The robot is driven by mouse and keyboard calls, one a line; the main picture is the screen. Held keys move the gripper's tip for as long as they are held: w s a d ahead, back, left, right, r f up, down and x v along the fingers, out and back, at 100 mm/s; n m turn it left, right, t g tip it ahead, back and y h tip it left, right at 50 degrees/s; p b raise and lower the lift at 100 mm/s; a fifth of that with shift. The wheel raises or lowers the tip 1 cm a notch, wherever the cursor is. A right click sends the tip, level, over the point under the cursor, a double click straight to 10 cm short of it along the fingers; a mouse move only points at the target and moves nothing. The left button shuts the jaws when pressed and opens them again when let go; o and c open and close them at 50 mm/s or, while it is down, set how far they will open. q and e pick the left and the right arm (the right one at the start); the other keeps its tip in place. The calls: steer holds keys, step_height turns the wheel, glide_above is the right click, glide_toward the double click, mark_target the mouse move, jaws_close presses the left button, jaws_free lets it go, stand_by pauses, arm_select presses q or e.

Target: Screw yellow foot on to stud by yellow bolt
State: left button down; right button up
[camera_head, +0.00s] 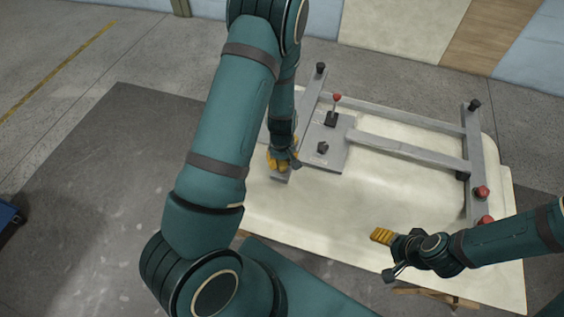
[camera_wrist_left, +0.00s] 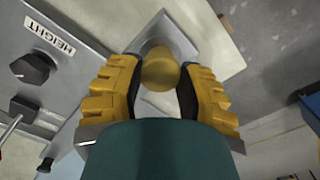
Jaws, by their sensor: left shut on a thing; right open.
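My left gripper (camera_head: 280,160) reaches down to the near left end of the grey metal frame (camera_head: 400,145). In the left wrist view, the left gripper (camera_wrist_left: 162,92) has its yellow fingers shut on a round yellow foot (camera_wrist_left: 160,68). The foot is over a grey metal end plate (camera_wrist_left: 158,32) of the frame. The stud is hidden, so I cannot tell how far the foot sits on it. I cannot make out the yellow bolt. My right gripper (camera_head: 382,237) is open and empty above the near right part of the pale tub shell (camera_head: 325,215).
A plate marked HEIGHT (camera_wrist_left: 50,38) carries a black knob (camera_wrist_left: 33,68), beside the left gripper. Black feet (camera_head: 320,68) and red feet (camera_head: 482,192) stand on the frame ends. A red-tipped lever (camera_head: 336,98) rises from the plate. The shell's near middle is clear.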

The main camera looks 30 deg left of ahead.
arm_select(q)
steer(key=m, duration=0.2)
steer(key=shift+m, duration=0.3)
steer(key=c, duration=0.5)
jaws_free()
steer(key=shift+c, duration=0.9)
steer(key=n+p, duration=0.1)
steer(key=n, duration=0.5)
steer(key=shift+r, duration=0.1)
steer(key=n+p, duration=0.1)
steer(key=n, duration=0.3)
steer(key=shift+n, duration=0.3)
steer(key=n, duration=0.2)
steer(key=shift+n+p, duration=0.35)
steer(key=shift+n, duration=0.05)
jaws_close()
